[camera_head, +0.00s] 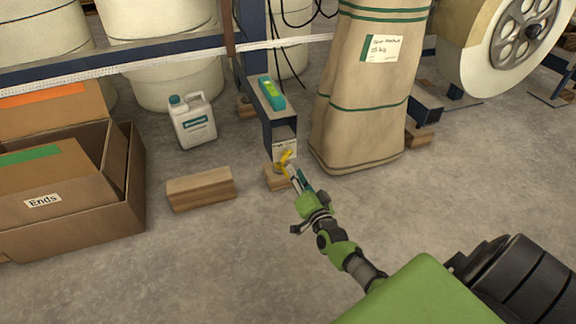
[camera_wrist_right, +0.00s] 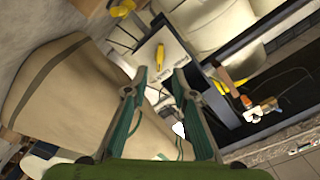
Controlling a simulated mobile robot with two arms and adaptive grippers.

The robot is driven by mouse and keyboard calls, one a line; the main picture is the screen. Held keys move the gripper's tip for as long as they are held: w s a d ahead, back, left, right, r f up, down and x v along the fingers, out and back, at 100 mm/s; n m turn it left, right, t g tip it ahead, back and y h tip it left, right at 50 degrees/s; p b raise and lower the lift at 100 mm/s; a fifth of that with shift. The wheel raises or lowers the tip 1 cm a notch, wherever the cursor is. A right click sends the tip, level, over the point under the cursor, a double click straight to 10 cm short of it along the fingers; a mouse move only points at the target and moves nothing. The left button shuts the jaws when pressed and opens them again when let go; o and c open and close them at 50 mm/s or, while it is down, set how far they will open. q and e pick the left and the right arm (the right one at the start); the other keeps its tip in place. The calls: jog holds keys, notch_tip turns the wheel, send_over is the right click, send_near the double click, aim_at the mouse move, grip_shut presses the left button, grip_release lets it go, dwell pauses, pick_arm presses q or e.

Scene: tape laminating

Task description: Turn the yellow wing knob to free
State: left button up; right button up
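The yellow wing knob (camera_head: 286,158) sits low on the front end of a dark blue frame post, below a small white plate (camera_head: 285,147) with print on it. In the right wrist view the knob (camera_wrist_right: 160,57) is a narrow yellow bar standing against the white plate (camera_wrist_right: 176,48). My right gripper (camera_head: 294,174) is right in front of the knob in the head view. In the right wrist view its two green-grey fingers (camera_wrist_right: 161,76) are apart, with the knob just beyond the gap between their tips. I cannot tell whether they touch it. My left gripper is not in view.
A tall brown paper sack (camera_head: 362,90) stands close to the right of the post. A teal-green device (camera_head: 271,92) lies on the frame above. A wooden block (camera_head: 201,189), a white jug (camera_head: 193,121) and cardboard boxes (camera_head: 60,217) are to the left. The floor in front is clear.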

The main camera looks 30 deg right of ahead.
aim_at(287, 158)
jog(key=b+x, duration=0.1)
jog(key=x, duration=0.2)
jog(key=b+x, duration=0.2)
jog(key=x, duration=0.1)
jog(key=shift+w+f, duration=0.15)
jog(key=shift+f, duration=0.1)
jog(key=shift+w+d+r+b, duration=0.15)
jog(key=shift+w+b, duration=0.2)
jog(key=shift+w, duration=0.3)
grip_shut()
